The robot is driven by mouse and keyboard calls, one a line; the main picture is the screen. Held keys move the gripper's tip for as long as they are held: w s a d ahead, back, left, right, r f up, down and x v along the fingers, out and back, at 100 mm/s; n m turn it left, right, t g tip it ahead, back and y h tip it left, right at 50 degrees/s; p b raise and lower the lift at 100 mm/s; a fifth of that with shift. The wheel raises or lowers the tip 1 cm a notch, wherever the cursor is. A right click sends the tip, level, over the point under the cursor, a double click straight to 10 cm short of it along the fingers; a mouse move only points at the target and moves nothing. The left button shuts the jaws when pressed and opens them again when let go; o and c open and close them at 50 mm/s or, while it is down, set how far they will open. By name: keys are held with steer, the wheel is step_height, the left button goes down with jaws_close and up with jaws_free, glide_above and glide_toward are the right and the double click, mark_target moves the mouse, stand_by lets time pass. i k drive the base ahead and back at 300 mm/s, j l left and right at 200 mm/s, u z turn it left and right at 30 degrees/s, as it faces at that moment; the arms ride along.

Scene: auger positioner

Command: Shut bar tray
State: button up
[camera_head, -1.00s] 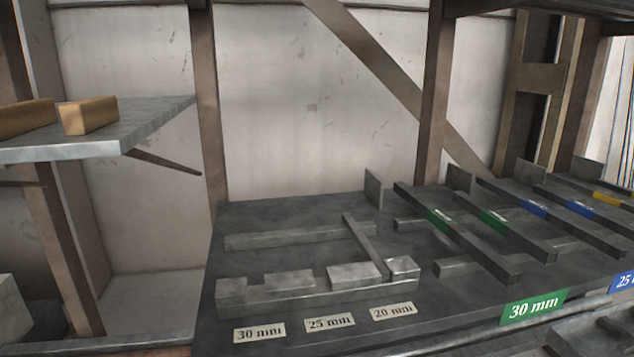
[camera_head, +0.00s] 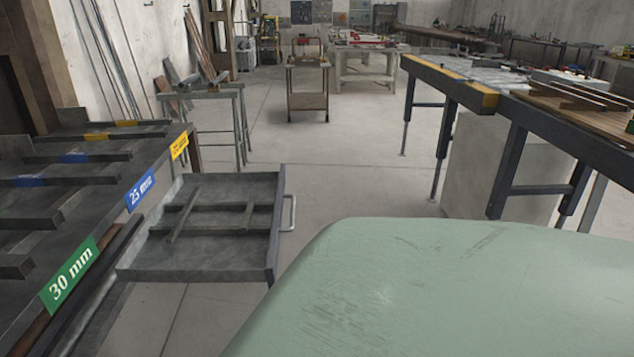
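The bar tray (camera_head: 277,225) is a dark grey metal drawer, pulled out to the right from under the bar rack (camera_head: 150,172). A light metal handle (camera_head: 291,212) stands on its outer front face. Several short grey bars (camera_head: 217,207) lie inside it. The drawer stands open, with its floor in plain view and its left end near the rack's front edge. My gripper is not in view.
The rack carries bars and green, blue and yellow labels, such as the green 30 mm label (camera_head: 70,275). A large pale green surface (camera_head: 450,290) fills the lower right. A blue-framed workbench (camera_head: 515,95) stands at right. Clear floor (camera_head: 340,160) lies beyond the tray.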

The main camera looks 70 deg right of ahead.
mark_target(210, 247)
steer(key=z, duration=1.5)
steer(key=i+l+z, duration=0.1)
steer(key=l+z, duration=0.25)
steer(key=i+l+z, duration=0.1)
steer(key=z, duration=0.2)
